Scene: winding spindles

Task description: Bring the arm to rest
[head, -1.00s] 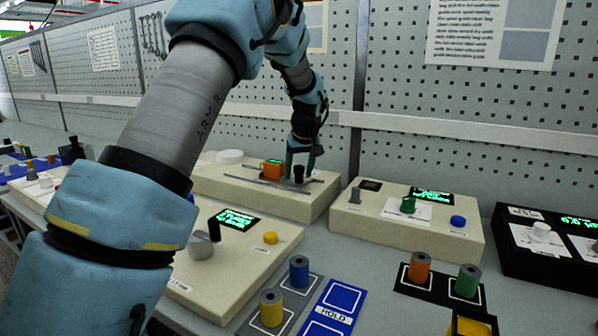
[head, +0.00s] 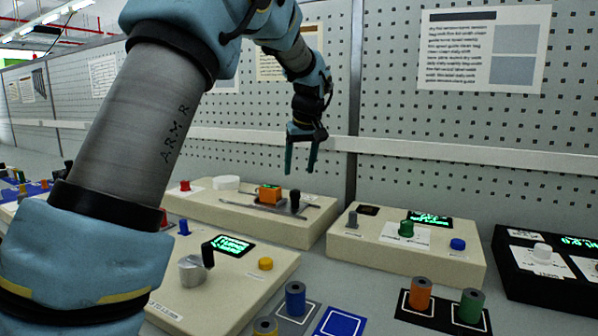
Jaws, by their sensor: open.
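My gripper (head: 300,170) is open and empty. It hangs in the air with its fingers pointing down, in front of the pegboard wall. It is above the cream box at the back (head: 180,204), which carries an orange block (head: 270,194) and an upright black knob (head: 295,201) on a metal slide. A clear gap shows between the fingertips and the black knob. My arm reaches in from the left and hides part of the bench there.
A cream box with a green knob (head: 406,229) stands at the right, with a black box (head: 545,290) beyond it. A cream box with a crank (head: 193,268) is nearer. Blue (head: 295,298), orange (head: 420,293) and green (head: 471,305) spools stand in front.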

